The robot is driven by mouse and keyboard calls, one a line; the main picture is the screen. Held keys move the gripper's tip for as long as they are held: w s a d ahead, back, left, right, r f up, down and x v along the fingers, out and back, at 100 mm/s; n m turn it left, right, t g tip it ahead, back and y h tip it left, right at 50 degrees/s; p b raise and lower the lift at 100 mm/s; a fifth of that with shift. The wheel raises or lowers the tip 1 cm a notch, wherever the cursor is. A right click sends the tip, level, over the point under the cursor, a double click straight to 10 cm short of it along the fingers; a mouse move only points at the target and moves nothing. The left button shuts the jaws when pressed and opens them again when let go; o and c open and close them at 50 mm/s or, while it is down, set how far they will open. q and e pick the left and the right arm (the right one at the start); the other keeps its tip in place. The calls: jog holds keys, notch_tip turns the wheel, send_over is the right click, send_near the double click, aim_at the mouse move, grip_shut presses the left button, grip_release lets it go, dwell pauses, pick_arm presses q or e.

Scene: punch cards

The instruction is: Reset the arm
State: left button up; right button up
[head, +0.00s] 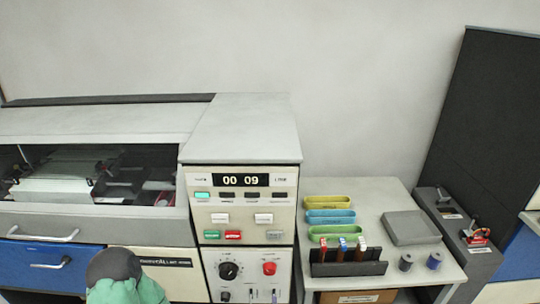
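Neither of my grippers can be made out in the head view. A rounded dark grey and green shape (117,277) rises from the bottom edge, left of the middle, in front of the machine's cream and blue lower panels. I cannot tell whether it is part of my arm. No gripper fingers show on it, and it hides part of the cream panel.
A control machine (240,132) with a display reading 00 09, buttons and knobs stands in the middle. Right of it, a small table (380,205) bears yellow, blue and green trays, a black rack (347,268), a grey box (411,228) and two spools.

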jog(key=s+d+f+m+g+y, duration=0.1)
jog(key=s+d+f+m+g, duration=0.2)
jog(key=f+g, duration=0.5)
jog(key=s+d+f+m+g+y, duration=0.1)
jog(key=s+d+f+m+g, duration=0.2)
jog(key=f, duration=0.9)
jog(key=s+d+f+m+g+y, duration=0.1)
jog(key=s+d+f+m+g, duration=0.1)
jog(key=s, duration=0.5)
notch_tip(320, 180, down, 3)
jog(key=shift+s+d+r+m+g, duration=0.15)
jog(key=shift+s+m+g, duration=0.1)
jog(key=shift+m+g, duration=0.6)
